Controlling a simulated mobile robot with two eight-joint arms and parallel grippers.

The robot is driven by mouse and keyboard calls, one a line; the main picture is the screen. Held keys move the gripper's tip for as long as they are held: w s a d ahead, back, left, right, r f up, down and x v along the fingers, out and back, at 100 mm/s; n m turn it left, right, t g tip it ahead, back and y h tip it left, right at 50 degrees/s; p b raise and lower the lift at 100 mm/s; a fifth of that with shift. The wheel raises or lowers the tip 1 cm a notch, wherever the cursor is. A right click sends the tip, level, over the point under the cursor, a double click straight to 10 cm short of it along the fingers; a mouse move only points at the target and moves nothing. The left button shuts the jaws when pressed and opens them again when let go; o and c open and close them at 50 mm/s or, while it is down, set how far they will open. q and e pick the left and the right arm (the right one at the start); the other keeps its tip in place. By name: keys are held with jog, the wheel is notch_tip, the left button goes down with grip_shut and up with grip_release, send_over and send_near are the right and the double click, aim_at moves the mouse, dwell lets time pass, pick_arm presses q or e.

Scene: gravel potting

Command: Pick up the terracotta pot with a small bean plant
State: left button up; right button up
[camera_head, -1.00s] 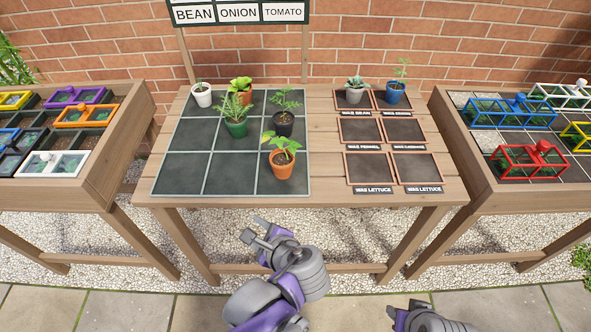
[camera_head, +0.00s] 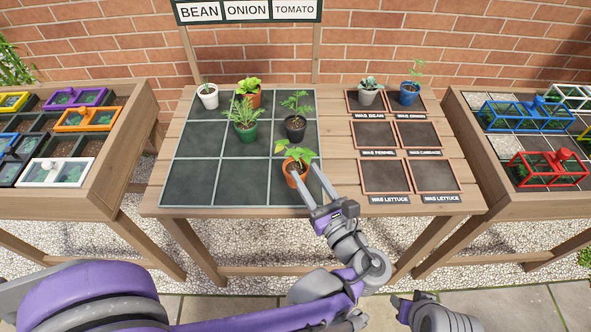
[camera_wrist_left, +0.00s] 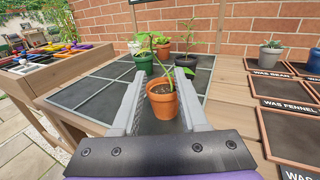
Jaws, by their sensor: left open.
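The terracotta pot (camera_head: 296,176) with a small leafy green bean plant (camera_head: 294,155) stands upright on the dark gridded mat (camera_head: 190,186), near its front right corner. My left gripper (camera_head: 314,188) is open at the pot's front right. In the left wrist view the same pot (camera_wrist_left: 162,101) shows between and just beyond the two fingers of the gripper (camera_wrist_left: 161,112). I cannot tell whether a finger touches it. My right gripper (camera_head: 404,303) shows only in part at the bottom, below the table; its jaws are unclear.
A black pot (camera_head: 295,129), a green pot (camera_head: 246,132), a white pot (camera_head: 209,98) and another orange pot (camera_head: 252,98) stand behind on the mat. Framed dark squares (camera_head: 386,176) lie to the right; a grey pot (camera_head: 368,97) and a blue pot (camera_head: 408,96) stand on the back ones.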

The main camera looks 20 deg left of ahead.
aim_at(296, 156)
pick_arm(q)
jog(key=b+x, duration=0.1)
jog(key=x, duration=0.6)
jog(key=shift+w+d+f, duration=0.1)
grip_shut()
dwell(1.3)
